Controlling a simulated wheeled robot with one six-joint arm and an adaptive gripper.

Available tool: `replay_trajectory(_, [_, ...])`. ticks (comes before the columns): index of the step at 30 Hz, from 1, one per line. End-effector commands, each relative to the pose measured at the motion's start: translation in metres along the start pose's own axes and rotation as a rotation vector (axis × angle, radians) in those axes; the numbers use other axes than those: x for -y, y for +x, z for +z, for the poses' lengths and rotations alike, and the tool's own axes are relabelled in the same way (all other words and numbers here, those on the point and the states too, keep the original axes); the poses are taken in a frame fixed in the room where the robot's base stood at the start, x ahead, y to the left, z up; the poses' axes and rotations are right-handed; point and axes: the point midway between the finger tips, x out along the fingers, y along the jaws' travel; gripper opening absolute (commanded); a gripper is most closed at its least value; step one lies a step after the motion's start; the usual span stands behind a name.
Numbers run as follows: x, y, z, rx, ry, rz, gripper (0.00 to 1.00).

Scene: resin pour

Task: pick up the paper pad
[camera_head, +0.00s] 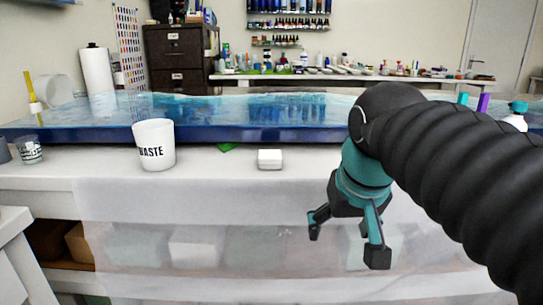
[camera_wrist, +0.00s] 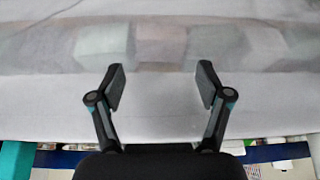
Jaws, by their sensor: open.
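A small white block (camera_head: 270,159) lies on the white worktop in front of the blue resin slab; it may be the paper pad, but I cannot tell for sure. My gripper (camera_head: 345,242) is open and empty, to the right of the block and nearer to me, in front of the sheeted front of the bench. In the wrist view my gripper (camera_wrist: 162,82) has its two fingers spread wide with nothing between them. No pad shows clearly in the wrist view.
A white waste cup (camera_head: 154,145) stands left of the block. A blue resin slab (camera_head: 225,131) runs along the bench behind. A clear cup (camera_head: 30,150) and a paper roll (camera_head: 97,70) are at the left. A translucent sheet (camera_head: 215,230) hangs in front.

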Motion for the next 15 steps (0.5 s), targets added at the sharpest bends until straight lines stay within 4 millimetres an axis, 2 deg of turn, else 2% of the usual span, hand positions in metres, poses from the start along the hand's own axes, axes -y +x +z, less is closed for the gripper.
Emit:
replay_trajectory(1, [0.006, -0.015, -0.022, 0.008, -0.002, -0.001, 0.77])
replay_trajectory(6, [0.03, -0.06, -0.079, 0.041, 0.004, 0.004, 0.77])
replay_trajectory(12, [0.064, -0.105, -0.133, 0.077, 0.014, 0.011, 0.77])
replay_trajectory(15, [0.081, -0.124, -0.152, 0.093, 0.021, 0.014, 0.77])
